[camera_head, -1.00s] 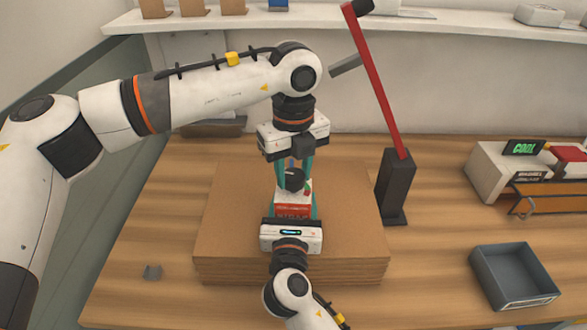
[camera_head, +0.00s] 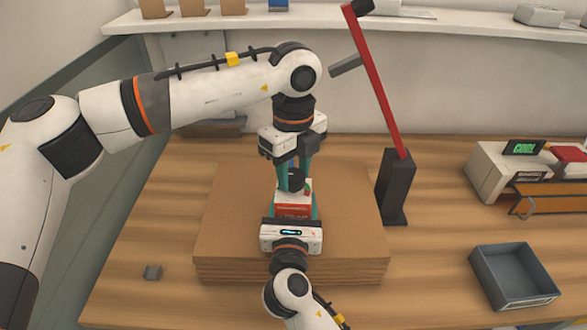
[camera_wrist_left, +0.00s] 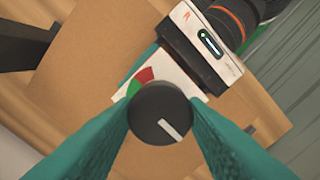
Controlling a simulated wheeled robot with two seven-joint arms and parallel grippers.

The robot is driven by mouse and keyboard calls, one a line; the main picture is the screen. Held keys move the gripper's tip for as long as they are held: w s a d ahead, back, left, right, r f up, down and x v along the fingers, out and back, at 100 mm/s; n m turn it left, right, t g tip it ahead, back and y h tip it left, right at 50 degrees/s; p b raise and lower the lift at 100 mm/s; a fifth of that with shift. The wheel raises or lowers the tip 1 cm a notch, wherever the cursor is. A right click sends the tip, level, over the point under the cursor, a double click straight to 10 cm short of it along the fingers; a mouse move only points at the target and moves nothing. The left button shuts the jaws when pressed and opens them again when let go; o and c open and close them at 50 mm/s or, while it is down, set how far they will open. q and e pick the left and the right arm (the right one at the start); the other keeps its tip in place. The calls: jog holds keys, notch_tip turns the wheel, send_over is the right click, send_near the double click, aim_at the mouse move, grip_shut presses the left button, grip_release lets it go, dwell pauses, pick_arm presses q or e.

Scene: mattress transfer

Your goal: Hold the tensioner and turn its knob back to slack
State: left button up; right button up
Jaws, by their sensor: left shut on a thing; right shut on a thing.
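The tensioner (camera_head: 291,204), a red and white block, rests on the stack of brown boards. Its black knob (camera_head: 296,180) stands on top of it. My left gripper (camera_head: 294,184) comes from above and is shut on the knob, one teal finger on each side. In the left wrist view the knob (camera_wrist_left: 161,113) shows a white pointer line aimed to the lower right, beside a red and green dial (camera_wrist_left: 144,84). My right gripper (camera_head: 291,217) comes from the front and is shut on the tensioner body, its fingers along the sides.
The board stack (camera_head: 230,250) lies on the wooden table. A black post with a red lever (camera_head: 378,90) stands to the right. A grey tray (camera_head: 513,275) and a white machine with a green display (camera_head: 522,147) are farther right.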

aim_at(293, 174)
pick_arm(q)
jog(key=o, duration=1)
pick_arm(e)
jog(key=shift+r, duration=0.15)
pick_arm(q)
jog(key=shift+r, duration=0.15)
notch_tip(293, 174, up, 12)
jog(key=shift+w+f, duration=0.1)
pick_arm(e)
jog(key=o, duration=1.6)
jog(key=shift+o, duration=0.2)
